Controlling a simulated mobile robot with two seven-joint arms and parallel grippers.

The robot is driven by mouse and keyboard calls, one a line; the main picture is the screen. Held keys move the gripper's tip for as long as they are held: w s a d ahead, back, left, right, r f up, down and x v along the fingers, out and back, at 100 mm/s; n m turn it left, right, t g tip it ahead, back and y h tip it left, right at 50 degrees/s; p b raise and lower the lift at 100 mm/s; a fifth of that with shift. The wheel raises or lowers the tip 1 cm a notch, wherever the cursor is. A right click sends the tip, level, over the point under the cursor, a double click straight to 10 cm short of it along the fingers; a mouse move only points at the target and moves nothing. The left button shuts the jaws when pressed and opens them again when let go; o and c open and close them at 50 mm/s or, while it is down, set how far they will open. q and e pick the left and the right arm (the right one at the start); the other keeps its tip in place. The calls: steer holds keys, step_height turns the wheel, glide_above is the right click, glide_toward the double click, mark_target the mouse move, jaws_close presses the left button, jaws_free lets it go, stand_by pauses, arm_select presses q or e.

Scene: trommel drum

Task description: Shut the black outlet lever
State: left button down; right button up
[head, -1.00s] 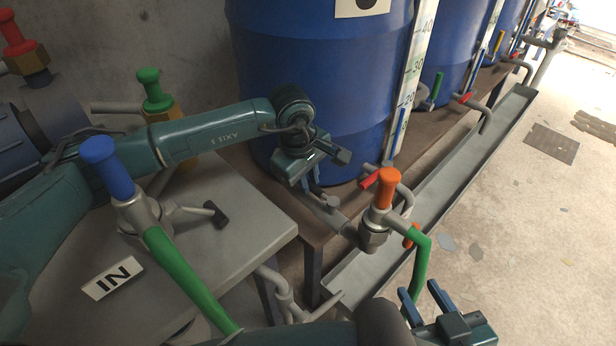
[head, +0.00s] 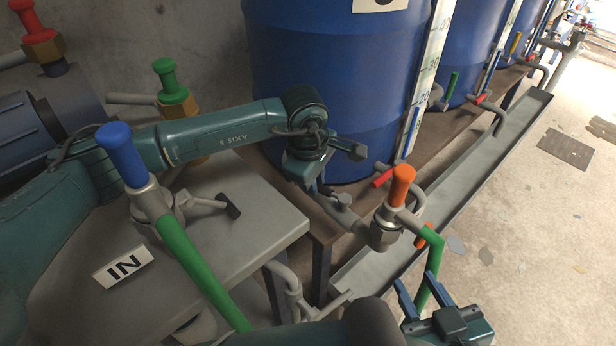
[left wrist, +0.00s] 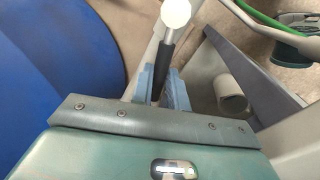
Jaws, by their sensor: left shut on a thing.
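The black outlet lever (left wrist: 163,66) shows in the left wrist view as a dark bar between my left gripper's (left wrist: 162,88) blue fingers, with a pale round knob-like part beyond it. My left gripper (head: 314,186) is shut on the lever. In the head view it points down beside the front of the large blue barrel (head: 330,90), and the lever is mostly hidden by the gripper. A grey outlet pipe (head: 362,222) runs from there toward an orange-handled valve (head: 402,186).
A grey table (head: 250,225) with a blue-handled valve (head: 122,155), another black-tipped lever (head: 230,206) and an IN sign (head: 123,266) lies left. A grey trough (head: 455,180) runs below the barrels. A green pipe (head: 435,265) stands near my right gripper. Floor at right is mostly clear.

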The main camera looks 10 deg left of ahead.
arm_select(q)
steer(key=shift+s+a+n+y, duration=0.1)
steer(key=shift+s+n+y, duration=0.1)
steer(key=shift+s+n, duration=0.6)
steer(key=shift+s+d+n+y, duration=0.1)
steer(key=shift+s+n+y, duration=0.15)
steer(key=shift+n, duration=0.95)
steer(key=shift+s+a+n+y, duration=0.15)
steer(key=shift+s+n, duration=0.45)
steer(key=shift+n, duration=0.4)
arm_select(e)
steer(key=shift+a, duration=0.1)
arm_select(q)
steer(key=c, duration=1.4)
jaws_free()
steer(key=shift+o, duration=0.2)
step_height(320, 180, up, 13)
steer(key=s+p, duration=0.2)
steer(key=shift+s+d, duration=0.25)
steer(key=shift+s, duration=0.1)
arm_select(e)
steer(key=shift+s+d+r+m+g, duration=0.25)
steer(key=shift+s+m+g, duration=0.05)
steer(key=shift+s+g, duration=0.2)
arm_select(q)
steer(key=shift+c, duration=0.4)
arm_select(e)
steer(key=shift+w, duration=0.1)
